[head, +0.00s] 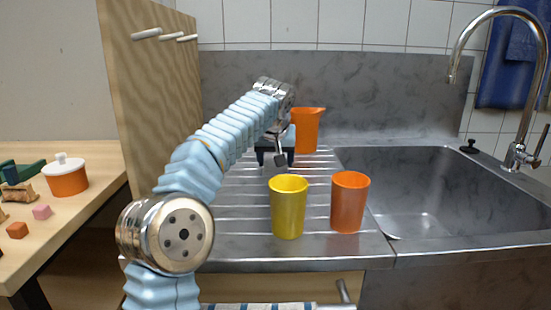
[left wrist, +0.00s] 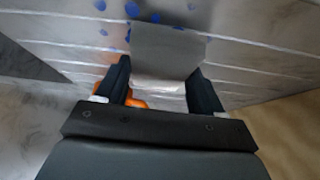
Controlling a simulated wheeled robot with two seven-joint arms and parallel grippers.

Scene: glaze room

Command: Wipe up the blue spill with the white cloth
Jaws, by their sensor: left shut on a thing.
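My left gripper (head: 276,158) is low over the ribbed steel drainboard (head: 235,195), behind the yellow cup. In the left wrist view its two dark fingers (left wrist: 163,92) are shut on the white cloth (left wrist: 168,50), which looks grey in shadow and hangs flat between them. The blue spill (left wrist: 135,12) shows as several blue spots on the drainboard, around and beyond the cloth's far edge. The cloth hides part of the board. I cannot make out the spill in the head view. My right gripper is not in view.
A yellow cup (head: 288,208) and an orange cup (head: 348,203) stand at the drainboard's front. An orange jug (head: 307,130) stands behind my gripper. The sink (head: 430,190) and tap (head: 517,155) are at right. A wooden panel (head: 150,90) rises at left.

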